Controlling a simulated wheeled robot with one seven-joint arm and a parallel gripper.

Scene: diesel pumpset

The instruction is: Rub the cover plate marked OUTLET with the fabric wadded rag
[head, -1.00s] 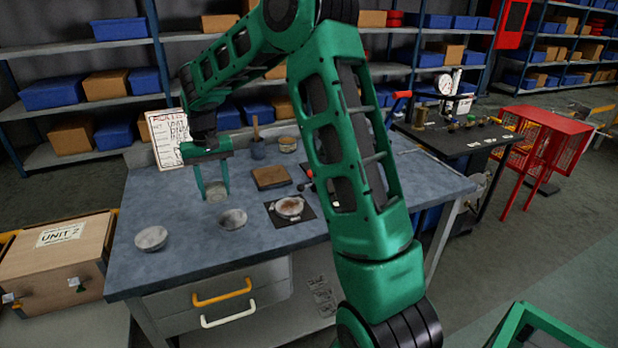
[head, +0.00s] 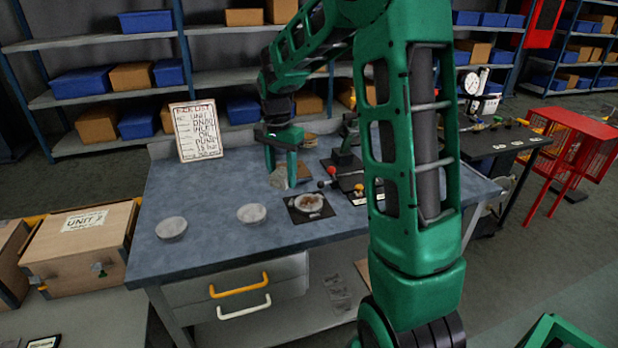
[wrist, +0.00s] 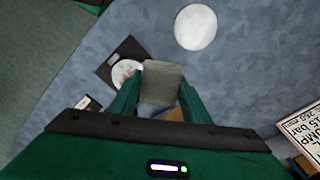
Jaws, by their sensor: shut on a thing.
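My gripper (head: 283,168) is shut on the grey wadded rag (wrist: 161,82), above the blue-grey bench top. The rag also shows pale between the fingers in the head view (head: 279,177). A round pale plate with brown stains (head: 308,203) lies on a dark square mat (head: 297,217), just right of and nearer than the gripper. It also shows beside the left finger in the wrist view (wrist: 125,72). The rag appears apart from it. I can read no OUTLET marking on any plate.
Two pale grey round pieces (head: 251,213) (head: 171,228) lie on the bench (head: 215,190) to the left. A written notice (head: 195,130) stands at the back left.

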